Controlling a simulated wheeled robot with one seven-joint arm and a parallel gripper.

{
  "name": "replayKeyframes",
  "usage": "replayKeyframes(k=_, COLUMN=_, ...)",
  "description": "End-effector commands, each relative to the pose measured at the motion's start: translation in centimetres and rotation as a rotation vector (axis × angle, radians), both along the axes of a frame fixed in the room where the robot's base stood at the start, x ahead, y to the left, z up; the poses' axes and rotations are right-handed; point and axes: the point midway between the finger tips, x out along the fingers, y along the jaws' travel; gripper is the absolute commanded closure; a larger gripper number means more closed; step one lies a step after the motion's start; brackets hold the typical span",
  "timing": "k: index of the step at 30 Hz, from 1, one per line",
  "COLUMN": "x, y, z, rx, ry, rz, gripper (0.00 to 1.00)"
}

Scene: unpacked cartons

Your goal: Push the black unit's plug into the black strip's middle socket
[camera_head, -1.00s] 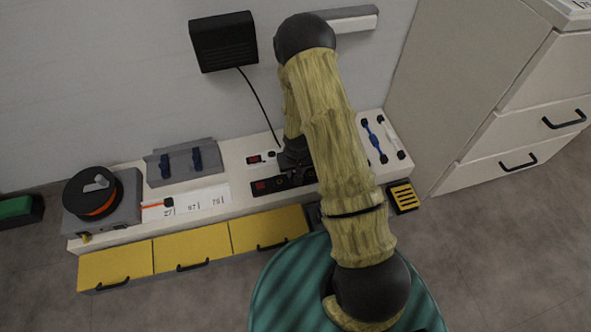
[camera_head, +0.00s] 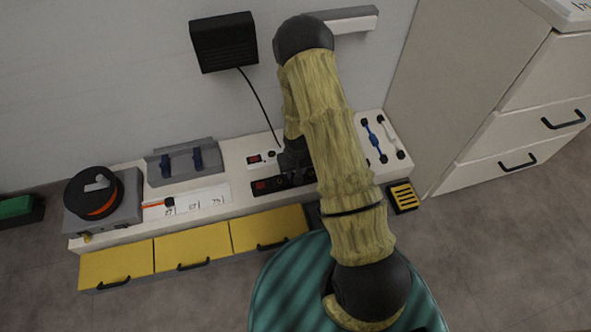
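The black unit (camera_head: 223,42) is mounted on the wall, and its thin black cable (camera_head: 258,103) runs down to the right toward my gripper (camera_head: 292,170). The black strip (camera_head: 266,187) lies on the white bench top, with a red switch at its left end. My gripper is over the strip, and my arm hides the strip's right part. The black unit's plug is not distinguishable, being dark against my dark gripper. The fingertips are too small and dark to tell whether they are open or shut, or touching the strip.
A white strip (camera_head: 256,160) with a red switch lies behind the black one. Left are a grey bracket (camera_head: 184,162) and a cable reel (camera_head: 92,193). A blue cable (camera_head: 375,139) lies right. Yellow drawers (camera_head: 193,248) front the bench; a white cabinet (camera_head: 505,95) stands right.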

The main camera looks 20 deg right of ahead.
Motion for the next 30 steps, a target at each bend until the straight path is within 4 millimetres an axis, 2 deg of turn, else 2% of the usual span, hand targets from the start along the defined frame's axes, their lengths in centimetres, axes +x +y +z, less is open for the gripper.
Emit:
replayKeyframes(k=9, x=0.0, y=0.0, z=-0.1, rx=0.000, ry=0.000, rz=0.001, gripper=1.00)
replayKeyframes(k=10, x=0.0, y=0.0, z=-0.1, rx=0.000, ry=0.000, rz=0.001, gripper=0.64)
replayKeyframes(k=13, x=0.0, y=0.1, z=-0.1, rx=0.000, ry=0.000, rz=0.002, gripper=0.44)
replayKeyframes(k=23, x=0.0, y=0.1, z=0.1, rx=0.000, ry=-0.001, rz=0.001, gripper=0.44)
replayKeyframes(k=26, x=0.0, y=0.0, z=0.8, rx=0.000, ry=-0.001, rz=0.000, gripper=0.44)
replayKeyframes(k=30, x=-0.2, y=0.0, z=2.7, rx=0.000, ry=-0.003, rz=-0.001, gripper=0.44)
